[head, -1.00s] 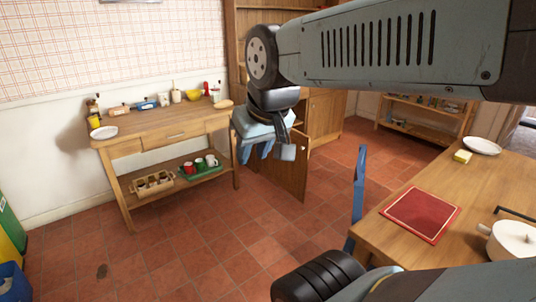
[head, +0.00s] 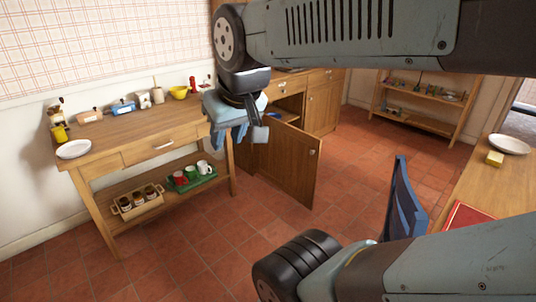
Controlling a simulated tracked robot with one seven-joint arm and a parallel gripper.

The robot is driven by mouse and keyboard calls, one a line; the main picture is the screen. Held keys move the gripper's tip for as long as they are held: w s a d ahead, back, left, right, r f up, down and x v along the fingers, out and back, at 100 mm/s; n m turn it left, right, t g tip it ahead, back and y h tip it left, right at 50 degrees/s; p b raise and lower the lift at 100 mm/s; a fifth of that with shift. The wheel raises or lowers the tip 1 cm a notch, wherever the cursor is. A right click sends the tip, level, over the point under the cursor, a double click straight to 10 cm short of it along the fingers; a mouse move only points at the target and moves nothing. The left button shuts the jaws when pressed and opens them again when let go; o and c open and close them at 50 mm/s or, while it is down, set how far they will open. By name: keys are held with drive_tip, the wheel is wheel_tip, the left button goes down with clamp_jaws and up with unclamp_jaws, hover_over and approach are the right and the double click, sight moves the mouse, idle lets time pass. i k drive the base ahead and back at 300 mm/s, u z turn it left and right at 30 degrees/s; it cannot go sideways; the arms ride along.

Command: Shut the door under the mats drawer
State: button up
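A brown wooden cabinet door (head: 290,172) stands swung wide open into the room, its round knob (head: 312,152) near the top right corner. The dark opening of the cabinet (head: 290,106) shows behind it, below a drawer front (head: 287,86). No label is readable, so I cannot tell which drawer holds mats. My gripper (head: 240,136) hangs in the air, left of the door in the picture, and overlaps the view of the cabinet's left part. It holds nothing that I can see. Its finger spacing is unclear from this angle.
A wooden side table (head: 150,140) with jars, a plate and mugs stands at left. A blue chair (head: 402,200) stands right of the door, beside a dining table (head: 470,190). A low shelf (head: 425,122) is at the back right. Tiled floor (head: 335,200) lies clear before the door.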

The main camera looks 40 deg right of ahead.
sight(290, 159)
drive_tip(key=u, duration=0.2)
drive_tip(key=i, duration=0.55)
drive_tip(key=z, duration=1.35)
drive_tip(key=k, duration=0.75)
drive_tip(key=z, duration=0.2)
drive_tip(key=i, duration=0.9)
drive_tip(key=u, duration=0.05)
